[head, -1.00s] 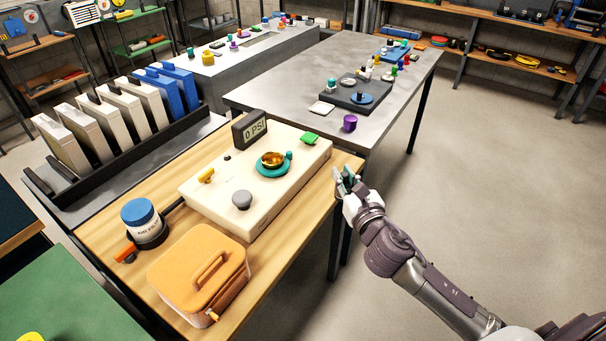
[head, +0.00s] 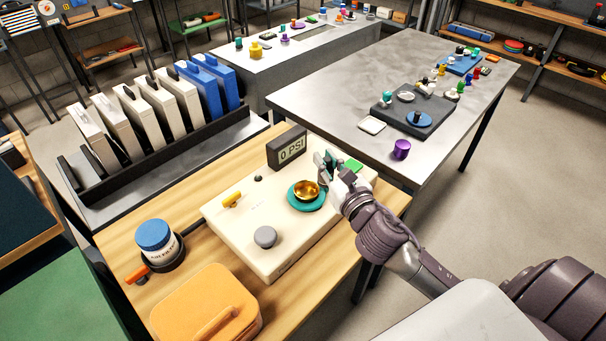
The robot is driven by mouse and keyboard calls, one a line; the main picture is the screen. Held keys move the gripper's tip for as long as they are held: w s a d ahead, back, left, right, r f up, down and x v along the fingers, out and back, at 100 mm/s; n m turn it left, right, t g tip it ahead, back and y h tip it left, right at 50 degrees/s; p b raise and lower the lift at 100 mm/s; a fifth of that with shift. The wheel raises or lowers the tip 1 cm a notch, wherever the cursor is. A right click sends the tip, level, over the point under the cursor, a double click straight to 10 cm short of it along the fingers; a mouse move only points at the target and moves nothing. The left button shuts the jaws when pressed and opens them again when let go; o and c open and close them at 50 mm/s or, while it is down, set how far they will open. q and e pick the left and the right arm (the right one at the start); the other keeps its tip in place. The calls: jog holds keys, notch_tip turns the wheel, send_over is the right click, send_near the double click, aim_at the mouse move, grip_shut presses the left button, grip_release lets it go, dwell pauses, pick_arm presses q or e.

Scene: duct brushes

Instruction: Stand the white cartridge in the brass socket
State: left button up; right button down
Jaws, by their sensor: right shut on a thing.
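The brass socket (head: 306,189) is a gold cup in a teal ring on top of a cream panel box (head: 255,228). Its mouth shows and looks empty. My right gripper (head: 327,163) is just right of the socket and behind it, over the panel top. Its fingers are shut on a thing. A pale piece at the fingers seems to be the white cartridge, mostly hidden by the hand, so its tilt is unclear. It is apart from the socket's mouth. My left gripper is out of view.
A gauge reading 0 PSI (head: 287,148) stands at the panel's back edge. The panel also carries a grey knob (head: 265,237) and a yellow lever (head: 232,200). A blue-lidded jar (head: 155,238) and orange case (head: 205,308) are at the left and front.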

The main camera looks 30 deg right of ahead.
jog(key=w+f, duration=0.1)
jog(key=f, duration=0.1)
jog(key=w+a+f, duration=0.1)
jog(key=w+f, duration=0.1)
jog(key=w+a+f+b, duration=0.1)
jog(key=f, duration=0.1)
jog(key=shift+w+a+f, duration=0.15)
jog(key=shift+w+f, duration=0.15)
jog(key=shift+w, duration=0.1)
jog(key=shift+f, duration=0.45)
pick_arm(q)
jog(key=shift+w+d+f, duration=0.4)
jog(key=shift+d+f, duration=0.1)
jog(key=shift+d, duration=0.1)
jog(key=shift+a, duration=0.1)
